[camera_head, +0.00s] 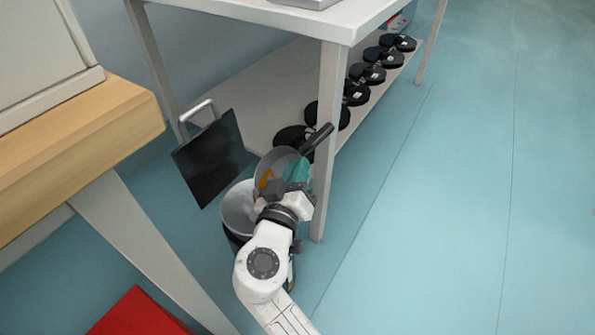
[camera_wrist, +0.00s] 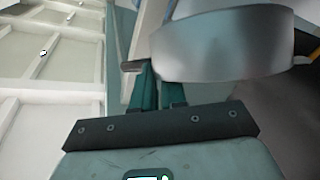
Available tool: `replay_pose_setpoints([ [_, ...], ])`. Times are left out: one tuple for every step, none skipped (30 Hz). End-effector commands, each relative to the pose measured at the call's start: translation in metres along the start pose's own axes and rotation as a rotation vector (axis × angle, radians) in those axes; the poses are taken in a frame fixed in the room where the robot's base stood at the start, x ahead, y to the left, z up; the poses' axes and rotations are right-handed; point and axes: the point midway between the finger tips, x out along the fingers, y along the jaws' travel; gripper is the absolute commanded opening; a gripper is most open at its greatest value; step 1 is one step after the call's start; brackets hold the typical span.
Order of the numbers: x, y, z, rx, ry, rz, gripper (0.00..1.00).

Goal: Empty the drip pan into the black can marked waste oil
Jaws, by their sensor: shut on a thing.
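My gripper (camera_head: 294,176), with teal fingers, is shut on the drip pan (camera_head: 273,161), a round grey metal pan with a black handle (camera_head: 318,139). The pan is steeply tilted, its inside turned toward the left, with an orange-brown patch (camera_head: 264,180) inside. In the wrist view, the pan's smooth grey metal (camera_wrist: 225,45) shows just beyond the fingers (camera_wrist: 158,92). An open black can (camera_head: 237,214) with a pale grey inside stands on the floor below and left of the pan. My arm covers part of the can, and no marking on it can be read.
A black square panel (camera_head: 208,160) with a grey handle stands beside the can. A white table's leg (camera_head: 328,130) is close right of the pan; its lower shelf holds several black reels (camera_head: 368,73). A wooden bench (camera_head: 80,150) is at left, a red object (camera_head: 138,314) below. Floor at right is clear.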

Motion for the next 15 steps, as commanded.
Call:
replay_pose_setpoints([
  [-0.0003,-0.0005,-0.0001,-0.004,0.006,0.003,0.0],
  [-0.0005,-0.0006,-0.0004,-0.007,0.008,0.005,0.0],
  [-0.0008,-0.0008,-0.0008,-0.012,0.011,0.007,0.0],
  [-0.001,-0.0009,-0.0011,-0.016,0.014,0.009,0.0],
  [-0.0012,-0.001,-0.0014,-0.019,0.016,0.01,0.0],
  [-0.0015,-0.0011,-0.0019,-0.024,0.02,0.012,0.0],
  [-0.0017,-0.0012,-0.0022,-0.028,0.023,0.014,0.0],
  [-0.0019,-0.0013,-0.0026,-0.031,0.025,0.016,0.0],
  [-0.0023,-0.0014,-0.0031,-0.036,0.029,0.018,0.0],
  [-0.0025,-0.0015,-0.0036,-0.04,0.032,0.019,0.0],
  [-0.0027,-0.0015,-0.0039,-0.043,0.035,0.021,0.0],
  [-0.0031,-0.0016,-0.0045,-0.047,0.038,0.023,0.0],
  [-0.0032,-0.0016,-0.0048,-0.05,0.04,0.024,0.0],
  [-0.0034,-0.0017,-0.0051,-0.052,0.042,0.025,0.0],
  [-0.0036,-0.0017,-0.0055,-0.056,0.044,0.026,0.0],
])
